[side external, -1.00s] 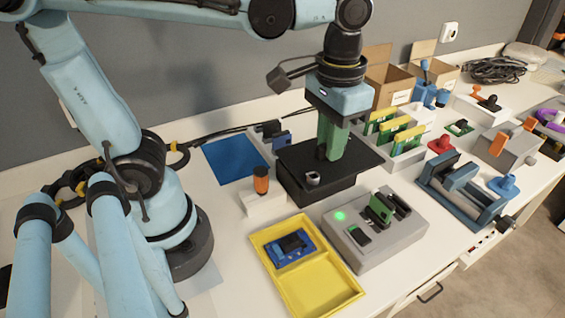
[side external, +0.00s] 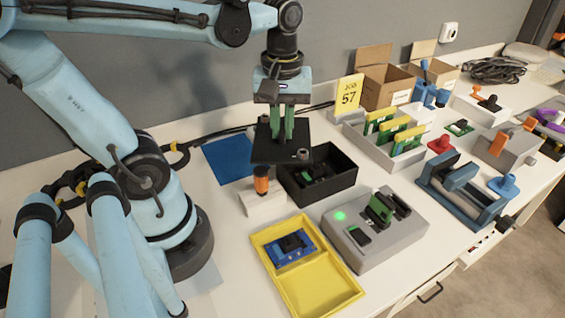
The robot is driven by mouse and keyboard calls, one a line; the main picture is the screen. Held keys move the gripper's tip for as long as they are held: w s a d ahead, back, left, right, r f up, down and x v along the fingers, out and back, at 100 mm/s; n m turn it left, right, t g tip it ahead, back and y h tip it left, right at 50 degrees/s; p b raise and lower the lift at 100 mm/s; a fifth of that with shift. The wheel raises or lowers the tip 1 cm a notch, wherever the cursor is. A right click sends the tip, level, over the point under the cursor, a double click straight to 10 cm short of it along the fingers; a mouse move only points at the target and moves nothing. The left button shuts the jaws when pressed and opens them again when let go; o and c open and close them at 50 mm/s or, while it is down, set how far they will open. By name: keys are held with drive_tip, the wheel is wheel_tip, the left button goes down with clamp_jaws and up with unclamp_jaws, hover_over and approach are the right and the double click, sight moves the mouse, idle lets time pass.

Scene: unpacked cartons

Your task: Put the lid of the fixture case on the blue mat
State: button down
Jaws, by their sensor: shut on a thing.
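My gripper (side external: 282,130) points down, its green fingers shut on the black lid (side external: 266,150). The lid hangs above the left rear part of the open black fixture case (side external: 333,192) and is apart from it. A small grey round piece sits near the lid's right corner. Inside the case a dark part with some green shows. The lid hides the rear left of the case. The blue mat (side external: 226,160) lies flat on the bench, left of the lid, and its visible part is bare.
An orange-capped piece on a white block (side external: 264,204) stands just left of the case. A yellow tray (side external: 318,292) and a grey fixture (side external: 370,250) with a green light lie in front. A yellow sign (side external: 348,94) and cartons (side external: 388,84) stand behind.

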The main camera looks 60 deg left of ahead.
sight(257, 128)
drive_tip(key=s+a+n, duration=0.1)
drive_tip(key=n, duration=0.1)
drive_tip(key=s+a+f+n, duration=0.1)
drive_tip(key=a+n, duration=0.2)
drive_tip(key=shift+s+a+f+n, duration=0.3)
drive_tip(key=shift+s+n, duration=0.1)
drive_tip(key=shift+s+a+f, duration=0.1)
drive_tip(key=shift+a+f, duration=0.05)
drive_tip(key=shift+a, duration=0.15)
drive_tip(key=a+f, duration=0.2)
drive_tip(key=a, duration=0.1)
drive_tip(key=s+a+f, duration=0.1)
drive_tip(key=a+f, duration=0.1)
drive_tip(key=a, duration=0.2)
drive_tip(key=s+a+f, duration=0.1)
drive_tip(key=a+f, duration=0.1)
drive_tip(key=a, duration=0.1)
drive_tip(key=shift+s+a+f, duration=0.25)
drive_tip(key=shift+a+f, duration=0.05)
drive_tip(key=shift+a, duration=0.05)
drive_tip(key=shift+f, duration=2.05)
drive_tip(key=shift+f, duration=0.1)
drive_tip(key=c, duration=1.1)
unclamp_jaws()
